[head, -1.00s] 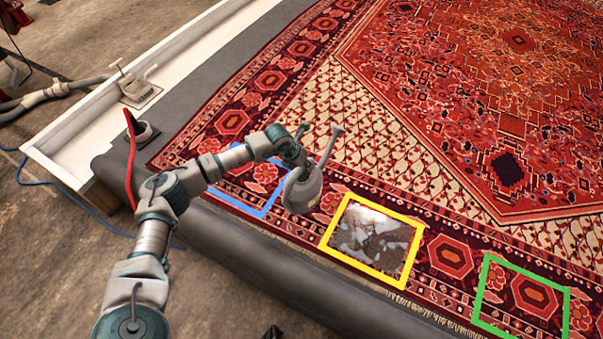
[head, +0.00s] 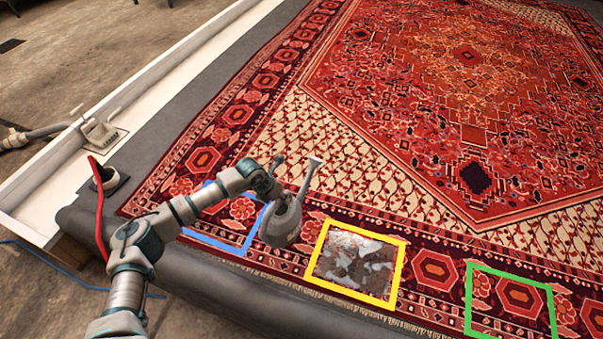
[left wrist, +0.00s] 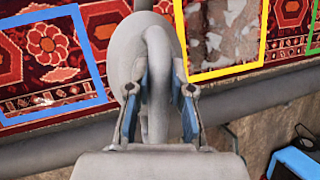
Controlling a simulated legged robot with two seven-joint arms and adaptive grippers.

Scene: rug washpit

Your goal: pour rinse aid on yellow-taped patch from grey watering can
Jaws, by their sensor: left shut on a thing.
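The grey watering can (head: 281,220) hangs from my left gripper (head: 271,181) above the rug, between the blue-taped patch and the yellow-taped patch. Its spout (head: 306,184) points up and to the right. In the left wrist view my left gripper (left wrist: 160,103) is shut on the handle of the can (left wrist: 127,72). The yellow-taped patch (head: 353,263) lies just right of the can, with whitish and brown blotches inside its tape. It also shows at the top of the left wrist view (left wrist: 222,71). My right gripper is not in view.
A blue-taped square (head: 212,240) lies left of the can and a green-taped square (head: 513,335) lies to the right. The patterned rug (head: 400,180) covers the grey pit floor. A white trough (head: 40,205) with a fitting (head: 101,134) runs along the left. A red strap-like thing (head: 98,215) stands near the arm.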

